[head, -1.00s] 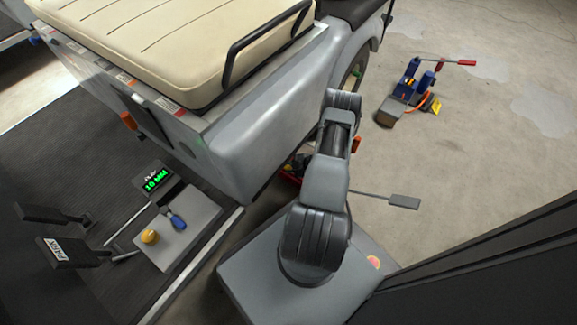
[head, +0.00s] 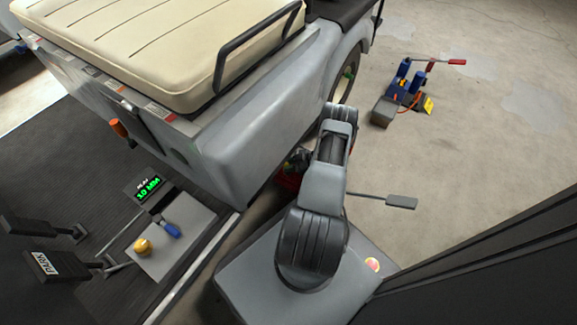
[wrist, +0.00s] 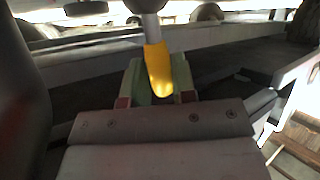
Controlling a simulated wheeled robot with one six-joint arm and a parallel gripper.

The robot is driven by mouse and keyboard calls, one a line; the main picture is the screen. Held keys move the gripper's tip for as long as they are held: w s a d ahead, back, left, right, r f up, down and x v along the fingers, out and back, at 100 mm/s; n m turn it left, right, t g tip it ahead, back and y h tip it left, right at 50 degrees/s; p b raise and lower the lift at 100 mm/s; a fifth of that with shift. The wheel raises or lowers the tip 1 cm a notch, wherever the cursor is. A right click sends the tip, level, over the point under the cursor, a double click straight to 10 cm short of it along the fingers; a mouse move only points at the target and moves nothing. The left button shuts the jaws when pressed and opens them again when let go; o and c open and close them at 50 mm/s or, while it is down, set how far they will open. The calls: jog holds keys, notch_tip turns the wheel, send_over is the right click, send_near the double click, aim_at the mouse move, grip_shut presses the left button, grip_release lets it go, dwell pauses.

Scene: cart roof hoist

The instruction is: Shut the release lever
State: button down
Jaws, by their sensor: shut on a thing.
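In the wrist view a yellow lever (wrist: 158,70) hangs from a grey metal fitting at the top of the picture. I take it to be the release lever. My gripper (wrist: 158,84) is shut on it, with greenish and dark red finger parts on either side. The lever's lower end shows between the fingers, above the grey gripper body. In the head view my arm hides the gripper and the lever. A red piece of equipment (head: 288,180) shows partly under the cart's rear corner, left of my arm.
The grey cart (head: 240,130) with a cream seat fills the upper left. A blue jack (head: 405,85) with a red-tipped handle stands on open floor at upper right. A grey rod with a flat pad (head: 401,202) sticks out right of my arm. Pedals and a green-digit display (head: 148,187) are at left.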

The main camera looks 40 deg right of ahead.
jog(key=shift+w, duration=0.1)
jog(key=c, duration=0.9)
grip_release()
jog(key=shift+a, duration=0.1)
